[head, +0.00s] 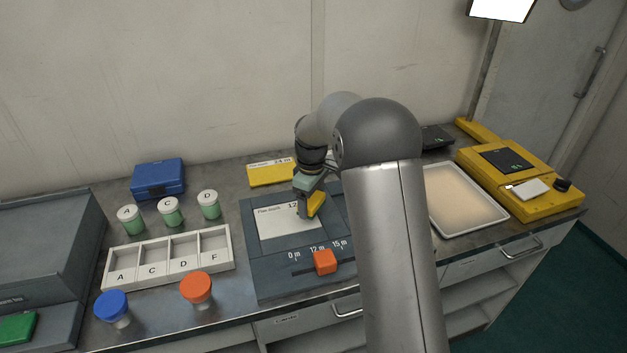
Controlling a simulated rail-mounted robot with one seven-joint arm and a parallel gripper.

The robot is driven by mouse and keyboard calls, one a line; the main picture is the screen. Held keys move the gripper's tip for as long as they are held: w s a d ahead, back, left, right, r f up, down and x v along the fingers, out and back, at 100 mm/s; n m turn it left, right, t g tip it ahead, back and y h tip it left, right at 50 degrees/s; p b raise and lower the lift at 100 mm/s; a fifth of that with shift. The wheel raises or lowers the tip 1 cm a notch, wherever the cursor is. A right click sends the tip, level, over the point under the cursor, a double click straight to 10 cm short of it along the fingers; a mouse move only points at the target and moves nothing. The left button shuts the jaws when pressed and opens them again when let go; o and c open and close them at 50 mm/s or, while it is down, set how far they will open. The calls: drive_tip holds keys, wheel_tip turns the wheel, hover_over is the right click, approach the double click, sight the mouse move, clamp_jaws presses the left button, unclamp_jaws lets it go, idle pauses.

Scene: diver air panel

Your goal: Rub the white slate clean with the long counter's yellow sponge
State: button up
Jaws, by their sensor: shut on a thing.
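The white slate (279,229) lies on a dark grey panel on the long counter. Dark writing shows along its upper part, and its right part is hidden by my gripper. My gripper (308,213) is over the slate's right side, shut on the yellow sponge (317,203). The sponge is tilted and partly hidden by the fingers. I cannot tell whether it touches the slate.
An orange slider knob (325,262) sits in front of the slate. Left are a lettered rack (168,257), several green jars, a blue case (158,179) and blue and orange knobs. A yellow sign (271,173) stands behind. Right are a tray (466,230) and a yellow unit (549,204).

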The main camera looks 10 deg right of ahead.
drive_tip(key=shift+d+r+p, duration=0.1)
drive_tip(key=shift+r+p, duration=1.25)
drive_tip(key=shift+r, duration=1.05)
